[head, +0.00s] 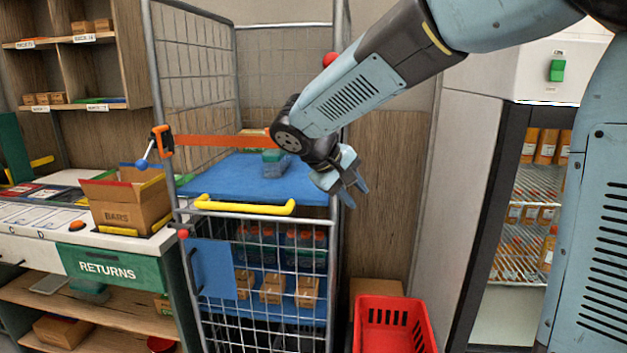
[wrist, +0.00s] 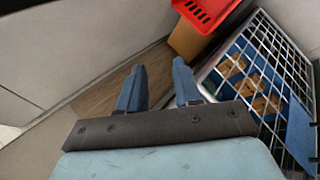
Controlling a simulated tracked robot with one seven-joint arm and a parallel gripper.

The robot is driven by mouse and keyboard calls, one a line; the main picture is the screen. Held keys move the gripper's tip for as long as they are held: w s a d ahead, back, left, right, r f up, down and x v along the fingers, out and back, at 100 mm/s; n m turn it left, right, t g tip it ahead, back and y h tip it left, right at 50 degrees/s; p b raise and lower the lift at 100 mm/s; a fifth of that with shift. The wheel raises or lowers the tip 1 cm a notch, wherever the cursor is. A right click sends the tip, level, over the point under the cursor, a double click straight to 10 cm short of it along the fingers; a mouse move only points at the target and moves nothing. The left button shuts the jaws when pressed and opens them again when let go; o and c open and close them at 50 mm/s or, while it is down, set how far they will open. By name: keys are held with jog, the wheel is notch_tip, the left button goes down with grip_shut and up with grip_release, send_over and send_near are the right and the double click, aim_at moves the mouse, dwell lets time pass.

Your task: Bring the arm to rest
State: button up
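My gripper (head: 350,186) hangs at the end of my bent arm, pointing down, just right of the wire cage trolley (head: 205,215) in the head view. In the wrist view my gripper (wrist: 158,88) shows two blue fingers spread apart. Nothing is between them, only the floor and wall beyond. The trolley's mesh side (wrist: 268,50) is to the right of the fingers in the wrist view. I see no contact between gripper and trolley.
A red crate (head: 392,325) stands low right of the trolley. A yellow handle (head: 245,205) edges its blue shelf (head: 235,178). A returns counter (head: 105,268) with a cardboard box (head: 128,203) is at left. A bottle cabinet (head: 520,210) stands at right.

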jog(key=s+d+m+y, duration=0.3)
jog(key=s+d, duration=0.4)
jog(key=s, duration=0.3)
jog(key=s+d+m+t+y, duration=0.1)
jog(key=s+d+m+y, duration=0.2)
jog(key=s+d, duration=0.5)
jog(key=shift+s+r+y, duration=0.4)
jog(key=shift+s, duration=1.35)
